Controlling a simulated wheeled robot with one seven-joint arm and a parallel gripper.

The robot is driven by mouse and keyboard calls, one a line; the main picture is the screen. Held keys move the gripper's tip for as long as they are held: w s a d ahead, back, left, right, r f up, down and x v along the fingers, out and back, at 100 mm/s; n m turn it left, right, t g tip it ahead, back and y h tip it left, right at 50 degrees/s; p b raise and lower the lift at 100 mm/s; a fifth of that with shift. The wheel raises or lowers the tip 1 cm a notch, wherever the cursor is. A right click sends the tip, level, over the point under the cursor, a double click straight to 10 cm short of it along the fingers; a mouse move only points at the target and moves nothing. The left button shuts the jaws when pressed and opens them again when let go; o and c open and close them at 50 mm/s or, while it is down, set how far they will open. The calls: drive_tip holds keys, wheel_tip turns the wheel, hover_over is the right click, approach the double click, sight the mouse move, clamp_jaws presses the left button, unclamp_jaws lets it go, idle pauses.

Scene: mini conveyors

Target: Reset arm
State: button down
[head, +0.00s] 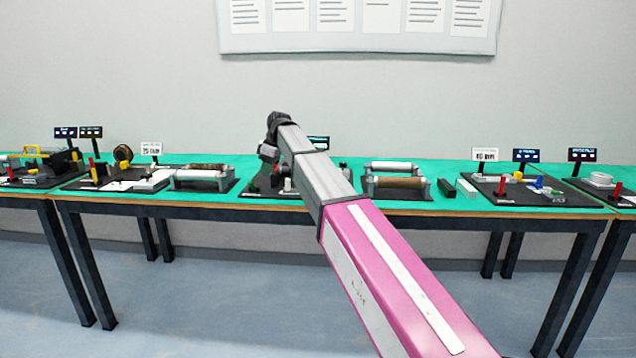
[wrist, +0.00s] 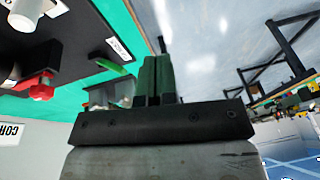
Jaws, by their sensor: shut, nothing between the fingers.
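My arm (head: 350,225) reaches forward from the lower right, its pink and grey links extended toward the table. My gripper (head: 268,150) is at its far end, small and dark, in front of the mini conveyor stations in the head view. In the wrist view my gripper's dark green fingers (wrist: 158,75) stand side by side, shut and empty. I cannot tell the exact height of the gripper above the table. The arm hides part of the middle station.
A long table with a green top (head: 250,170) carries several black station boards with rollers, coloured knobs and small signs. A black block (head: 446,188) and a white block (head: 466,188) lie right of the arm. The floor (head: 190,290) in front is clear.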

drive_tip(key=s+d+f+m, duration=0.4)
drive_tip(key=d+f, duration=0.7)
drive_tip(key=f, duration=0.3)
drive_tip(key=s+d+f+m+h, duration=0.1)
drive_tip(key=s+d+f+m, duration=0.5)
drive_tip(key=s+d+f, duration=0.5)
drive_tip(key=s+d+f+m+t+h, duration=0.1)
drive_tip(key=s+d+f+m, duration=0.5)
drive_tip(key=s+d+f, duration=0.6)
drive_tip(key=d+f+h, duration=0.1)
drive_tip(key=d+f, duration=0.1)
drive_tip(key=d, duration=0.1)
drive_tip(key=shift+d+f, duration=0.15)
drive_tip(key=shift+f, duration=0.15)
